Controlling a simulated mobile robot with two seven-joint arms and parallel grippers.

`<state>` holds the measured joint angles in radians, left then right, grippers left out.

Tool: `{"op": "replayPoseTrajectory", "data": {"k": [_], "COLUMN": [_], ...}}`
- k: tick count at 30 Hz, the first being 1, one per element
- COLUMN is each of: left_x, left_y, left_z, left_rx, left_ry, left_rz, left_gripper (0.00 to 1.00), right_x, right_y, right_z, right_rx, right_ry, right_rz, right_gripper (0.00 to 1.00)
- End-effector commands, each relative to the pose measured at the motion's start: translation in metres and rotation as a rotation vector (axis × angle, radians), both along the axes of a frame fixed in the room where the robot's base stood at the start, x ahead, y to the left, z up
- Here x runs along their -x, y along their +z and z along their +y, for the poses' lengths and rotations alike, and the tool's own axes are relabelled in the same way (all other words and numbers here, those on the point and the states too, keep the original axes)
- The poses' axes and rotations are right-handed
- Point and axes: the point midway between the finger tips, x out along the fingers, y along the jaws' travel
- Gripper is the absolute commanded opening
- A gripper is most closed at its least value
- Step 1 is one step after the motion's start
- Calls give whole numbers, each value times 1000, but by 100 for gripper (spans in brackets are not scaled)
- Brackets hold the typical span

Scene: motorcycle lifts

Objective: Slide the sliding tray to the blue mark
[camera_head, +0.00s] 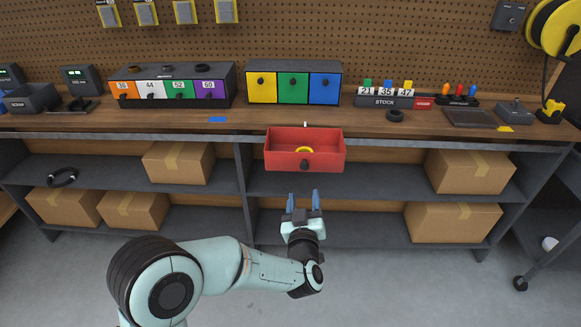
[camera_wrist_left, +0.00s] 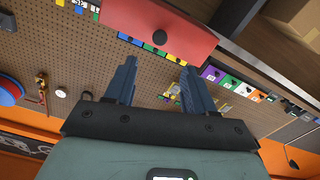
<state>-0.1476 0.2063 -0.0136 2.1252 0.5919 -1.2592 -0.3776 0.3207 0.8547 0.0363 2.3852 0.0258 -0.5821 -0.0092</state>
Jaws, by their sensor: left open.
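A red tray (camera_head: 325,160) with a round black knob (camera_head: 304,165) juts out from the bench's front edge near the middle. A yellow ring (camera_head: 304,150) lies in it. The tray's red front (camera_wrist_left: 185,28) and its knob (camera_wrist_left: 159,37) also show in the left wrist view. A flat blue mark (camera_head: 217,119) is on the benchtop near its front edge, left of the tray. My left gripper (camera_head: 303,198) is open and empty, below and in front of the knob, with fingers pointing toward the tray. It touches nothing that I can see. My right gripper is not in view.
A yellow mark (camera_head: 504,128) lies on the bench's right part, beside a dark flat pad (camera_head: 470,118). Drawer units (camera_head: 292,68) and a stock rack (camera_head: 390,102) stand along the back. Cardboard boxes (camera_head: 470,172) sit on the shelves below. The bench's front edge left of the tray looks clear.

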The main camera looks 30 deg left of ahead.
Motion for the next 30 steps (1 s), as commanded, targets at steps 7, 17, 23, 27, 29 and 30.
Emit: {"op": "replayPoseTrajectory", "data": {"k": [7, 17, 23, 27, 29, 30], "left_x": [-39, -91, -105, -107, -107, -107], "left_y": [-2, -2, -1, 0, 0, 0], "left_z": [26, 58, 66, 68, 68, 68], "left_rx": [-1, -1, -1, -1, -1, -1], "left_ry": [5, 4, 2, 2, 2, 2], "left_rz": [-2, 0, 1, 1, 1, 1], "left_gripper": [54, 54, 54, 54, 54, 54], "right_x": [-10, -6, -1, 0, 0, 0], "right_y": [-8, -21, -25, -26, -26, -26], "right_z": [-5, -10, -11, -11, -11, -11], "right_rx": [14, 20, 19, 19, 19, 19], "right_ry": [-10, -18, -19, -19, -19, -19], "right_rz": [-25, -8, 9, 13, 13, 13], "right_gripper": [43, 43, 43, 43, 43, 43]}}
